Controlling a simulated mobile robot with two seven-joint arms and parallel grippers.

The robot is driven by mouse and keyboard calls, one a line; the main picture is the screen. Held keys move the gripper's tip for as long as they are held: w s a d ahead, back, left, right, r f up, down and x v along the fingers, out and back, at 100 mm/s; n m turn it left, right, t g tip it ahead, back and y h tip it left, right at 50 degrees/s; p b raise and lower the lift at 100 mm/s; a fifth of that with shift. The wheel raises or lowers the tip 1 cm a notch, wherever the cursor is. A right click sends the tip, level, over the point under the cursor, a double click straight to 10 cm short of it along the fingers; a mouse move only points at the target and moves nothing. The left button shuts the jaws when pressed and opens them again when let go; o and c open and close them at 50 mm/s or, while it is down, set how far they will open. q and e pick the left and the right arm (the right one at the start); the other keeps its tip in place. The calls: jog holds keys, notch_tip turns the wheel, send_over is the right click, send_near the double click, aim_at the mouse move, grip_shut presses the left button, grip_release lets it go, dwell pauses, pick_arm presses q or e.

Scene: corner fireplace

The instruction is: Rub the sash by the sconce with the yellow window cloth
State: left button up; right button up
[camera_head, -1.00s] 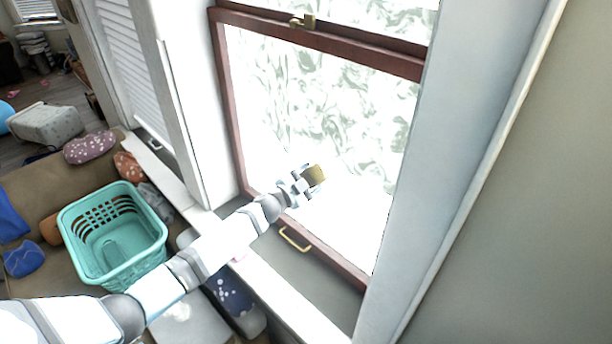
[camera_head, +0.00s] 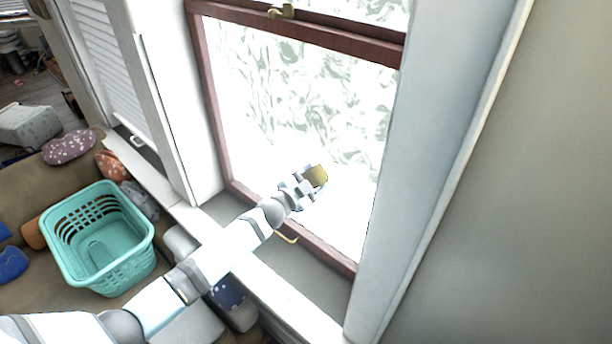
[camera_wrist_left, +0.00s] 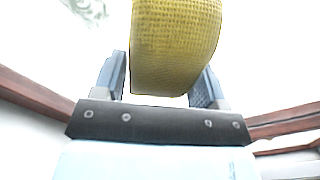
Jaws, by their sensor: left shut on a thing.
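My left gripper (camera_head: 308,184) is shut on the yellow window cloth (camera_head: 317,175), a small folded pad. In the left wrist view the cloth (camera_wrist_left: 176,45) sits between the two fingers of the gripper (camera_wrist_left: 165,85) and shows a woven texture. The window sash (camera_head: 260,90) has a dark red wooden frame around bright, streaky glass. The gripper and cloth are in front of the lower part of the pane; whether the cloth touches the glass I cannot tell. The sconce is not in view. My right gripper is not in view.
A brass latch (camera_head: 281,11) tops the sash, and a brass handle (camera_head: 287,238) is on the lower rail, partly behind my arm. A teal basket (camera_head: 130,270) stands on a brown seat at left, near patterned cushions (camera_head: 69,147). Grey wall (camera_head: 530,200) lies to the right.

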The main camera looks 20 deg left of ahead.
aim_at(275, 143)
pick_arm(q)
jog(key=shift+s+d, duration=0.1)
jog(key=shift+d, duration=0.2)
jog(key=shift+a+r, duration=0.1)
jog(key=shift+r, duration=1.05)
jog(key=shift+w+a+f, duration=0.1)
jog(key=shift+w+a, duration=0.25)
jog(key=shift+a, duration=0.5)
jog(key=shift+w+a, duration=0.35)
jog(key=shift+a, duration=0.5)
jog(key=shift+w+a, duration=0.35)
jog(key=shift+a, duration=0.45)
jog(key=shift+w+a, duration=0.35)
jog(key=shift+a, duration=0.45)
jog(key=shift+w+a, duration=0.35)
jog(key=shift+a, duration=0.45)
jog(key=shift+w+a, duration=0.3)
jog(key=shift+a, duration=0.45)
jog(key=shift+w+a, duration=0.35)
jog(key=shift+a, duration=0.45)
jog(key=shift+w+a, duration=0.3)
jog(key=shift+a, duration=0.5)
jog(key=shift+w+a+b, duration=0.3)
jog(key=shift+w+a, duration=0.05)
jog(key=shift+a, duration=0.45)
jog(key=shift+w+a+b, duration=0.25)
jog(key=shift+w+a, duration=0.1)
jog(key=shift+a, duration=0.4)
